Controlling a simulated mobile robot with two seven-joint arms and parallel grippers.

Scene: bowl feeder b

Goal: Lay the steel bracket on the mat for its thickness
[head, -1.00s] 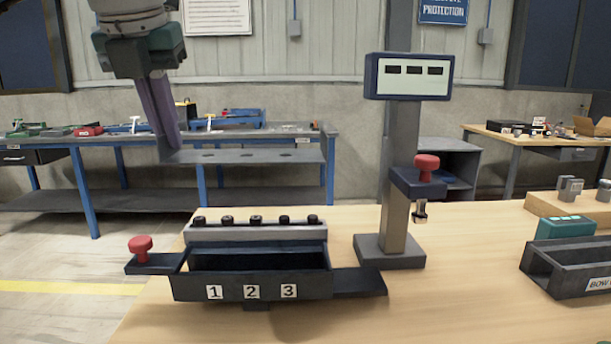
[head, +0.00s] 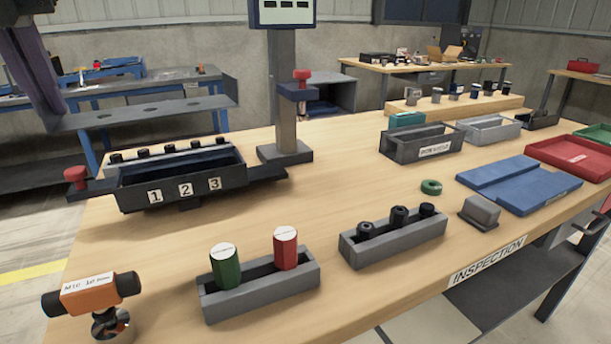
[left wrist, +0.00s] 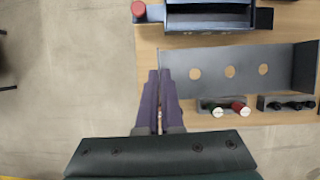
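The steel bracket is a grey plate with three holes and a bent-up flange; it shows in the head view (head: 165,110) at upper left and in the left wrist view (left wrist: 215,60). My left gripper (head: 48,118) has its purple fingers closed on the bracket's left end and holds it in the air; the fingers also show in the left wrist view (left wrist: 159,76). In the head view the bracket appears behind the numbered feeder. A flat blue mat (head: 510,178), with a raised step, lies on the right of the bench. My right gripper is not in view.
The dark numbered tray (head: 130,195) and a gauge stand (head: 284,155) are at left. An orange micrometer (head: 92,295), a grey holder (head: 265,300) with green and red cylinders, and a grey block (head: 480,210) stand in front. A green ring (head: 431,187) lies near the mat.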

